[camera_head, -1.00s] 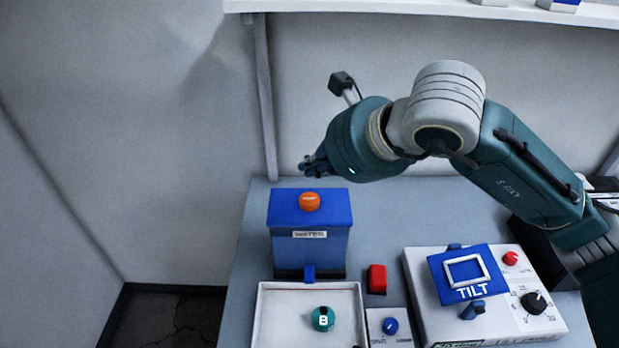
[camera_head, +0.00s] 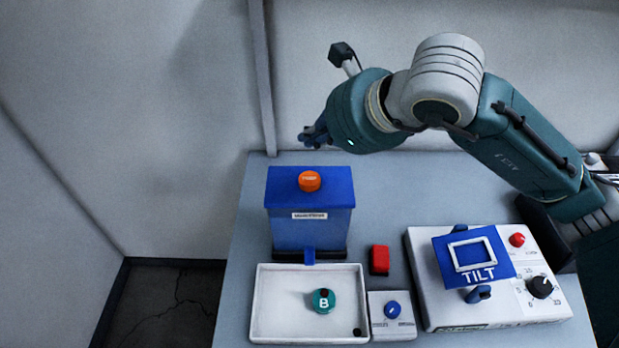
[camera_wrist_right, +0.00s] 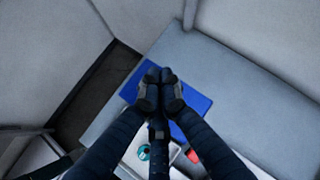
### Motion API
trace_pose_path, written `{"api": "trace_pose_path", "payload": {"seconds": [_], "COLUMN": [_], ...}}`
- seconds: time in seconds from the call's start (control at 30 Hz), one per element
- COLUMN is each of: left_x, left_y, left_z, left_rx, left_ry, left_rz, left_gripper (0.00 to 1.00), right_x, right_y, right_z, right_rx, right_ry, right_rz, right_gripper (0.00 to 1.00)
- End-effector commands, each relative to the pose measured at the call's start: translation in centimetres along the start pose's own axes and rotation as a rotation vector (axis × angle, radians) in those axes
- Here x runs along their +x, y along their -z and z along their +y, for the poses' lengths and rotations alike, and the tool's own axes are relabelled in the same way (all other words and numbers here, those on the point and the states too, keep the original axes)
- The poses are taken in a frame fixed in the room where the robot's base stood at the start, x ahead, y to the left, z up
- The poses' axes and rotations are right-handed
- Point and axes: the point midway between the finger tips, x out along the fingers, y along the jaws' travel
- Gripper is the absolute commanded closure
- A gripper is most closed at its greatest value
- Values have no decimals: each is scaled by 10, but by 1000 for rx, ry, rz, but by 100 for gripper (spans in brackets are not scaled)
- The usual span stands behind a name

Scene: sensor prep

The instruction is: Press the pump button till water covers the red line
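The orange pump button (camera_head: 309,181) sits on top of the blue water tank (camera_head: 308,232), whose front bears a white label. A blue spout (camera_head: 309,256) points toward the white tray (camera_head: 262,322). A green round piece marked B (camera_head: 321,301) is in the tray. I see no red line and cannot make out any water. My right gripper (camera_head: 308,138) is above and behind the tank, apart from the button in the head view. In the right wrist view its fingertips (camera_wrist_right: 160,76) are together with nothing visible between them, over the blue tank top, hiding the button. My left gripper is out of view.
A red block (camera_head: 379,260) stands right of the tank, and a small box with a blue knob (camera_head: 392,309) stands right of the tray. A white device (camera_head: 420,270) carrying a blue TILT frame (camera_head: 474,256) is at the right. The table behind is clear.

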Motion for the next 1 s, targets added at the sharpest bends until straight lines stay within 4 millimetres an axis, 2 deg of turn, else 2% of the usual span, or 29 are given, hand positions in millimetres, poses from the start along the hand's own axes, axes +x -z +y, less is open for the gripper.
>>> {"api": "trace_pose_path", "payload": {"seconds": [0.03,0.13,0.27,0.3,0.4,0.6,1.0], "left_x": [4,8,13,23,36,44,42], "left_y": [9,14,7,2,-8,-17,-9], "left_z": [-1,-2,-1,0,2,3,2], "left_rx": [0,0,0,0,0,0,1], "left_ry": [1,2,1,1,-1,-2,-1], "left_rz": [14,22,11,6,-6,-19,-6], "left_gripper": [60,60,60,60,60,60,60], "right_x": [6,16,30,37,44,48,47], "right_y": [7,17,30,35,42,46,45], "right_z": [3,7,12,15,17,19,18], "right_rx": [0,0,1,-1,-1,-1,-1], "right_ry": [-1,-2,-2,0,0,0,0], "right_rz": [3,3,3,1,0,0,1], "right_gripper": [100,100,100,100,100,100,100]}}
